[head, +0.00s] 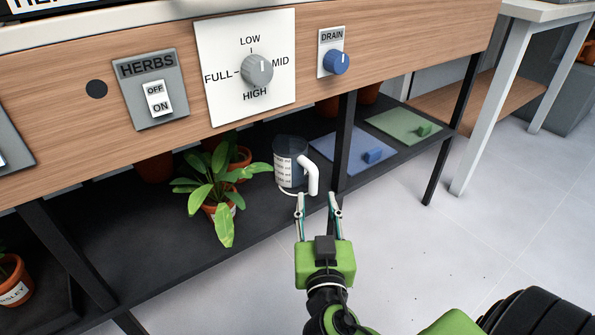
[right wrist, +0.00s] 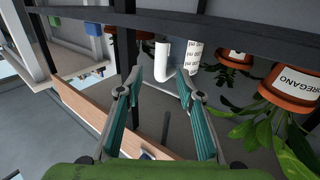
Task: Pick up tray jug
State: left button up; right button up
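The jug (head: 289,172) is dark and see-through, with a printed white label and a white handle (head: 312,178) on its right side. It stands upright on the dark lower shelf (head: 165,243), beside a leafy plant. My right gripper (head: 317,198) is open and empty, just in front of the handle, with its fingers pointing toward it. In the right wrist view the jug label (right wrist: 193,55) and handle appear upside down beyond the open fingertips (right wrist: 162,80). The handle lines up with the gap, apart from the fingers. My left gripper is not in view.
A potted plant (head: 222,190) stands just left of the jug. A black post (head: 344,140) rises close on its right. Blue (head: 352,153) and green (head: 405,126) panels lie further right. The wooden control panel (head: 210,70) overhangs the shelf. The floor in front is clear.

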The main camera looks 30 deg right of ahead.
aim_at(313, 186)
jog(key=x, duration=0.2)
jog(key=shift+w+d, duration=0.1)
jog(key=shift+w, duration=0.15)
jog(key=b+x, duration=0.2)
jog(key=x, duration=0.1)
jog(key=b+x, duration=0.1)
jog(key=shift+w+f, duration=0.25)
jog(key=shift+f, duration=0.05)
jog(key=shift+w+d, duration=0.25)
jog(key=shift+w, duration=0.05)
jog(key=shift+r, duration=0.1)
grip_shut()
